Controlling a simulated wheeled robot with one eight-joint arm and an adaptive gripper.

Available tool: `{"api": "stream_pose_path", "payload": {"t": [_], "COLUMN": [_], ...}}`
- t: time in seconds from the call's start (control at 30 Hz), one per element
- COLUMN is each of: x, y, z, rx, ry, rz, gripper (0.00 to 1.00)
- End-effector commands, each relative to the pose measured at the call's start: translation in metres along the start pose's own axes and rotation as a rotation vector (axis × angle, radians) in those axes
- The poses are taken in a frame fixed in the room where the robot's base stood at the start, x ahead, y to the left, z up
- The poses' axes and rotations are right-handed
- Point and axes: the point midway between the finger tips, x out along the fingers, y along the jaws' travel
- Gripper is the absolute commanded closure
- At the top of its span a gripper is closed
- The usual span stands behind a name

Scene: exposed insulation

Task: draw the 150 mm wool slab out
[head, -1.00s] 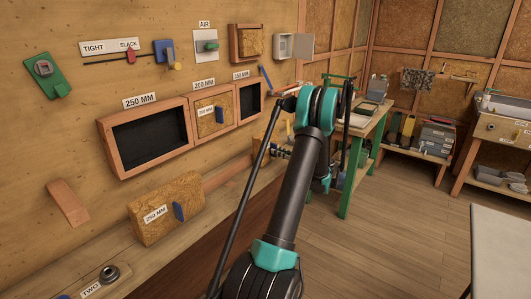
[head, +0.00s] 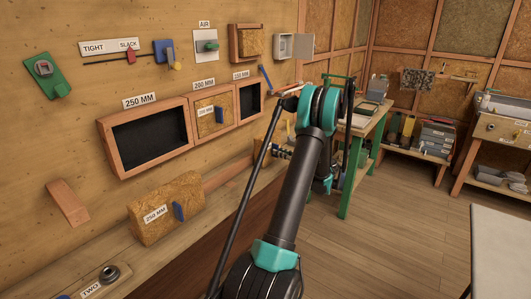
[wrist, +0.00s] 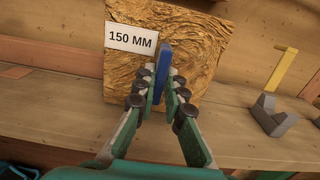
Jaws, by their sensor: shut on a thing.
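The 150 mm wool slab (wrist: 200,50) fills the upper middle of the wrist view, a golden-brown fibrous block with a white "150 MM" label and a blue pull tab (wrist: 163,65). My gripper (wrist: 161,92) is shut on the blue tab, with a finger on each side. The slab is in front of a wooden ledge; I cannot tell whether it touches it. In the head view, the 150 mm recess (head: 250,100) is dark and empty. There my arm hides the gripper and most of the slab.
The 250 mm slab (head: 165,207) sits on the wall ledge below its empty recess (head: 150,138). The 200 mm slab (head: 214,114) is in its recess. A grey block (wrist: 272,116) lies on the ledge right of my gripper. The floor (head: 400,225) on the right is clear.

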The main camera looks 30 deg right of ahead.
Motion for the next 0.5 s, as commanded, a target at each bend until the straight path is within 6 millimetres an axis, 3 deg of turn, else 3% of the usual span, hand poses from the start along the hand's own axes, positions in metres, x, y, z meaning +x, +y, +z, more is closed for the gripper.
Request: {"api": "stream_pose_path", "payload": {"t": [0.5], "x": [-0.0072], "y": [-0.0001], "z": [0.0001], "rx": [0.0], "ry": [0.0], "rz": [-0.001], "gripper": [1.0]}}
